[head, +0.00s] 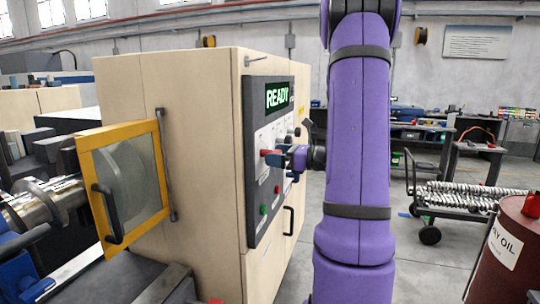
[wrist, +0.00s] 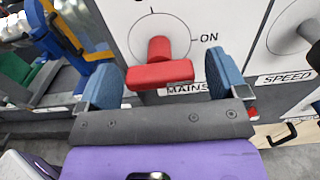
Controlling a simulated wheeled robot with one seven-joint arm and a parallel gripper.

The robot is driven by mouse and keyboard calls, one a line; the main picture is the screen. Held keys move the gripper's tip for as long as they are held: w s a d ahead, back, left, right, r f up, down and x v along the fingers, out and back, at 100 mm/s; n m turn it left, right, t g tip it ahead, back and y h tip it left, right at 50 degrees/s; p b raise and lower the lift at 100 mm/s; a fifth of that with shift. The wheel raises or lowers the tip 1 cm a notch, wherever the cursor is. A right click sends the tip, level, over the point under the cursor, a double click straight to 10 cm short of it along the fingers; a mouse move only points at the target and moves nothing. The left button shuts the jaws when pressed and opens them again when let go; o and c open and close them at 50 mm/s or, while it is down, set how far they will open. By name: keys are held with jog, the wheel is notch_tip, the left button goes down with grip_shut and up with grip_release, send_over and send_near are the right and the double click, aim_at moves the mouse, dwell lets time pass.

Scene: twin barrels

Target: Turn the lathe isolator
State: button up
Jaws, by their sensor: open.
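The lathe isolator is a red handle (wrist: 160,74) on a round white dial, above a label reading "MAINS" that is partly covered. A tick is at the dial's top and "ON" is printed at its right. The handle's broad front bar lies roughly level in the wrist view. My gripper (wrist: 162,78) is open, with one blue fingertip left of the handle and one right. Gaps show on both sides; contact is not visible. In the head view the red handle (head: 273,158) is at the panel, with my gripper (head: 284,157) right in front of it.
The dark-framed control panel (head: 249,190) has a lit "READY" display (head: 277,96) and green and red buttons below. A "SPEED" dial (wrist: 290,30) is right of the isolator. A yellow-framed door (head: 90,190) stands at left. An oil drum (head: 510,260) and a trolley (head: 460,195) stand at right.

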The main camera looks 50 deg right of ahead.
jog(key=shift+x, duration=1.15)
jog(key=c, duration=0.9)
jog(key=shift+c, duration=0.2)
